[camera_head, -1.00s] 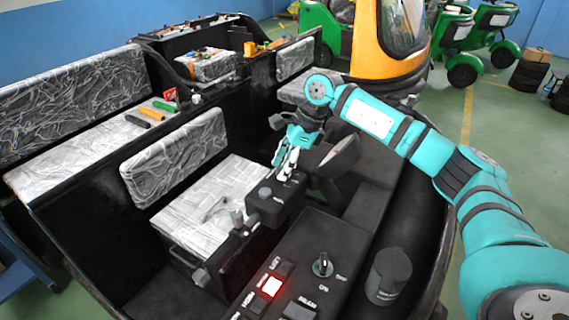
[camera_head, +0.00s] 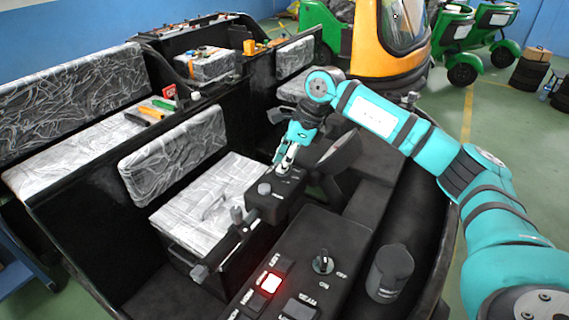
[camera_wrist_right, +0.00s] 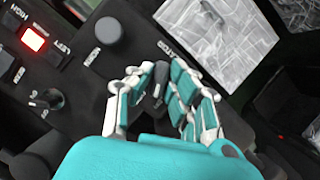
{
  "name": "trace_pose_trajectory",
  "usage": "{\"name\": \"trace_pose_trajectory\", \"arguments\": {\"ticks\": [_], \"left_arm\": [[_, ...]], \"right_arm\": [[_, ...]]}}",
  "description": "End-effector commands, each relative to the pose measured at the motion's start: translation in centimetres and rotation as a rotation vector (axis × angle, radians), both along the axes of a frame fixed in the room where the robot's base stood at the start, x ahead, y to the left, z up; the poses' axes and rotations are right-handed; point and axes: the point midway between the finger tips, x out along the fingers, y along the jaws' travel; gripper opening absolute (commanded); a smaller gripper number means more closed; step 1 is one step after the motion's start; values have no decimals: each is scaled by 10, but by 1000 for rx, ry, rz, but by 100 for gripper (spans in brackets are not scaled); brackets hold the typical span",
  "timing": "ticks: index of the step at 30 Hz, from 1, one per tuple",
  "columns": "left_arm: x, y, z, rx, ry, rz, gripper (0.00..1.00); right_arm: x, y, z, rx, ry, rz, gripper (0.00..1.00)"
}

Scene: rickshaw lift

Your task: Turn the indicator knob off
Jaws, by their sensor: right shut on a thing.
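The indicator knob (camera_wrist_right: 158,90) is a small dark grey lever on a black control box (camera_head: 270,207). In the right wrist view it sits between the fingers of my right gripper (camera_wrist_right: 160,98), and a partly cut label is beside it. In the head view my right gripper (camera_head: 285,160) points down onto the far end of the box. Its fingers are shut on the knob and hide it there. My left gripper is in neither view.
A round grey knob (camera_head: 264,189) stands on the same box, close to my fingers. The nearer black panel holds an ON/OFF rotary knob (camera_head: 323,263) and a lit red button (camera_head: 269,283). A plastic-wrapped seat (camera_head: 205,210) lies to the left.

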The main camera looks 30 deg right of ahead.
Motion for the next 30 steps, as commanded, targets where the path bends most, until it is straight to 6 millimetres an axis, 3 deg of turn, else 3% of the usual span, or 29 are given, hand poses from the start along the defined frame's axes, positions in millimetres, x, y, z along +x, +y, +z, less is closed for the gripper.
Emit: {"name": "trace_pose_trajectory", "arguments": {"ticks": [15,30], "left_arm": [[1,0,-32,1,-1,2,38],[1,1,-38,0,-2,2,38]], "right_arm": [[-1,2,-3,0,0,-352,0],[-1,2,-1,1,2,-454,0]]}}
